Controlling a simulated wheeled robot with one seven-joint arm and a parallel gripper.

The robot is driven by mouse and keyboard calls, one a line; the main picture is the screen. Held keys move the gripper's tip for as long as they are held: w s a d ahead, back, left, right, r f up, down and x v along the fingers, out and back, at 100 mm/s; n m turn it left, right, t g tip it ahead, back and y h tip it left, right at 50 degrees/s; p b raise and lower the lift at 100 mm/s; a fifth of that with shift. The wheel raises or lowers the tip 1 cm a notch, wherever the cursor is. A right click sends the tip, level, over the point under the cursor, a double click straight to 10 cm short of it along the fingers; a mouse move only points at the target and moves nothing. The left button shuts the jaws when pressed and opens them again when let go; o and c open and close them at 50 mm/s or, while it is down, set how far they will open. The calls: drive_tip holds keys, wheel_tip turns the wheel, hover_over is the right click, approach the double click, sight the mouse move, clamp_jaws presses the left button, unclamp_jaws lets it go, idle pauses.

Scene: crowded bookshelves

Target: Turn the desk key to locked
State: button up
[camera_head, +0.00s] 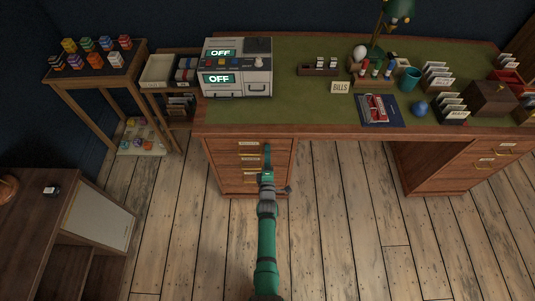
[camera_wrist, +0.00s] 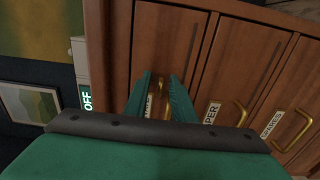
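The wooden desk (camera_head: 330,130) has a green top and drawers at its left end. My gripper (camera_head: 267,148) is at the top drawer (camera_head: 225,145) of that left stack. In the wrist view my gripper (camera_wrist: 161,78) shows two green fingers with a gap between them, pointing at the top drawer (camera_wrist: 165,40). A small brass-coloured piece (camera_wrist: 162,83) shows between the fingers; I cannot tell whether it is the key or the drawer handle, or whether the fingers touch it. No key is clearly made out in either view.
Lower drawers carry labels and brass handles (camera_wrist: 236,112). A white machine (camera_head: 237,70) reading OFF stands on the desk's left end. A side table (camera_head: 97,75) with coloured blocks stands left. A dark cabinet (camera_head: 30,225) is nearer. The floor (camera_head: 340,235) right of my arm is clear.

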clamp_jaws()
drive_tip(key=shift+m, duration=0.4)
drive_tip(key=m, duration=0.7)
drive_tip(key=shift+m, duration=0.3)
drive_tip(key=m, duration=0.9)
drive_tip(key=shift+m, duration=0.4)
